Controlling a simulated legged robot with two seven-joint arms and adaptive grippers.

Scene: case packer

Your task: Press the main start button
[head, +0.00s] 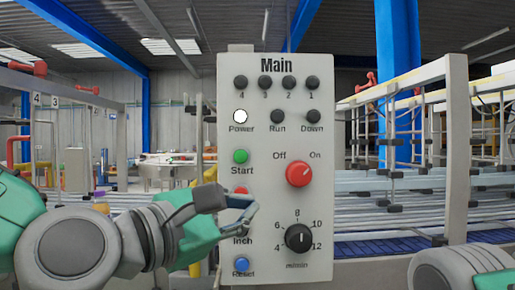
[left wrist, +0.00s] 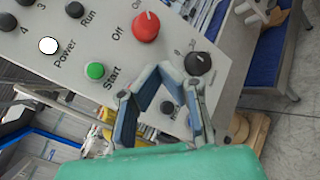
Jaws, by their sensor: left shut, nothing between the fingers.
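The grey main control panel (head: 272,215) stands upright in front of me. The green Start button (head: 240,156) is on its left side, under the white Power lamp (head: 240,116); it also shows in the left wrist view (left wrist: 95,71). My left gripper (head: 252,203) is shut and empty in front of the panel, below the Start button and apart from it in the picture. It partly covers the red button under Start and the Inch button area. In the left wrist view its fingertips (left wrist: 160,72) lie right of the Start button. My right gripper is not in view.
The panel also carries a red Off/On knob (head: 300,173) turned toward On, a black speed dial (head: 299,238), a blue Reset button (head: 241,264) and several black buttons or lamps. Conveyor rails (head: 400,178) and a white frame post (head: 455,150) stand behind at right.

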